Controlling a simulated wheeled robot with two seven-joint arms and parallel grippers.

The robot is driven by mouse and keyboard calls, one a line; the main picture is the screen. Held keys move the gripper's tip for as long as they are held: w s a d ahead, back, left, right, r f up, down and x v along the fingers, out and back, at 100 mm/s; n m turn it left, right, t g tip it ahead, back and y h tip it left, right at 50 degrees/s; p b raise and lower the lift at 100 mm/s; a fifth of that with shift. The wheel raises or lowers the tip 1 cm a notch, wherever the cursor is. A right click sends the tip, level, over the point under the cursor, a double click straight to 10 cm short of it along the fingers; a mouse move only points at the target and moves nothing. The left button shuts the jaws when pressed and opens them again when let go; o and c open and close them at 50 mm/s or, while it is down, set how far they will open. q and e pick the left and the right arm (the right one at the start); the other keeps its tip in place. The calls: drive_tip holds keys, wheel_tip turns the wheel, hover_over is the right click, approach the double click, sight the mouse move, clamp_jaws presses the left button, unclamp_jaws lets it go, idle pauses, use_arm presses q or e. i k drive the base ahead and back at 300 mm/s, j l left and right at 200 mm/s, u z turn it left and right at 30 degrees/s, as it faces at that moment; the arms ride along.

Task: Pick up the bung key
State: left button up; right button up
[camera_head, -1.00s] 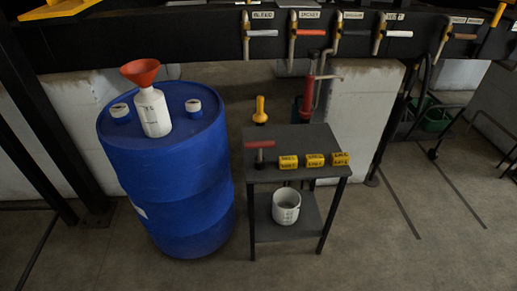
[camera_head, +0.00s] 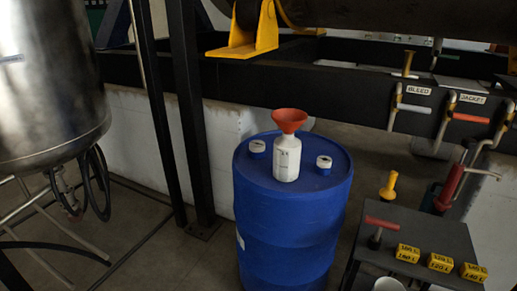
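A tool with a red crossbar handle and a dark stem, which looks like the bung key (camera_head: 381,222), stands upright at the left edge of the small dark table (camera_head: 430,222) at the lower right. A white bottle (camera_head: 287,158) with an orange funnel (camera_head: 289,119) stands between the caps. Neither of my grippers is in view.
Several yellow labelled blocks (camera_head: 408,253) sit along the table's front. A white container (camera_head: 388,285) is cut off below. A yellow-handled object (camera_head: 389,186) and a red upright cylinder (camera_head: 449,188) are behind the table. A steel tank (camera_head: 45,90) stands left; floor between is clear.

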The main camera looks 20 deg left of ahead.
sight(381, 224)
drive_tip(key=i+l+z, duration=0.15)
drive_tip(key=i+l, duration=0.7)
drive_tip(key=l, duration=0.15)
